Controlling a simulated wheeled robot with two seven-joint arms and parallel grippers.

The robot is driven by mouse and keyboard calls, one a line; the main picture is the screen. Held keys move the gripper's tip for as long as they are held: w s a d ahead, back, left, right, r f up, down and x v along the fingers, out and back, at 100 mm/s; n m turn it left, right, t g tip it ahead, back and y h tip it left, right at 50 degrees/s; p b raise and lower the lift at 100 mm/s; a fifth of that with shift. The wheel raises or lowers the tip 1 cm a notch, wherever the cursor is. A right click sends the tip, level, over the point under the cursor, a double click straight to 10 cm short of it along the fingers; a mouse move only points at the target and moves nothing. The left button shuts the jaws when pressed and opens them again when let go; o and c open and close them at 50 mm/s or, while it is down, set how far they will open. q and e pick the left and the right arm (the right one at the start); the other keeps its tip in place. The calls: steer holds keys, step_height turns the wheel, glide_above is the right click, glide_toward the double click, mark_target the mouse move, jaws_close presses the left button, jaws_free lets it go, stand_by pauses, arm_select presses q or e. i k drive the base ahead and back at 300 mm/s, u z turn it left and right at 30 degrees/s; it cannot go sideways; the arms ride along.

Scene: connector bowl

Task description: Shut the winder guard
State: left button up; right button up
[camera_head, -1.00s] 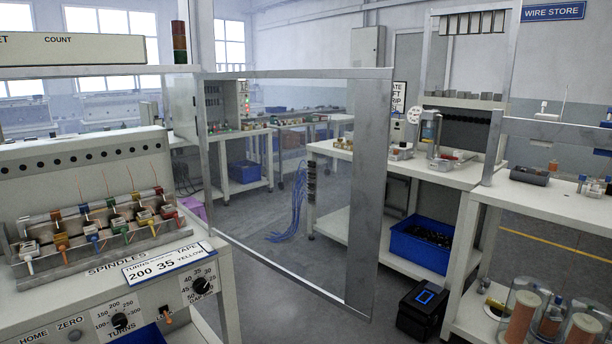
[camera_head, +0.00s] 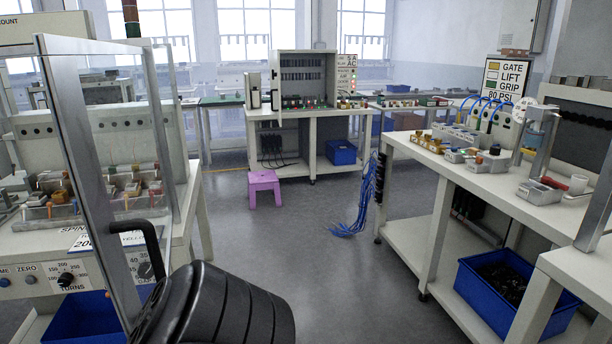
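The winder guard (camera_head: 88,170) is a clear panel in a grey metal frame. It stands at the left in front of the winder (camera_head: 30,240), and the spindles (camera_head: 105,200) show through it. Its near post leans in the picture, close to me. I cannot tell whether it meets the winder's frame. A black handle (camera_head: 152,240) curves out from the guard's lower part. A large black ridged part at the bottom centre hides the handle's lower end; it may be mine. No gripper fingers show in the view.
A purple stool (camera_head: 264,185) stands on open floor. Blue cables (camera_head: 362,200) hang to the floor by the right bench (camera_head: 490,185). A blue bin (camera_head: 515,290) sits on that bench's low shelf. The middle of the floor is clear.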

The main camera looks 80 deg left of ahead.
mark_target(55, 54)
steer(key=i, duration=0.35)
steer(key=u, duration=3.7)
steer(key=i, duration=0.5)
steer(key=z, duration=1)
steer(key=k, duration=0.8)
steer(key=u, duration=1.15)
steer(key=i, duration=0.4)
steer(key=z, duration=0.2)
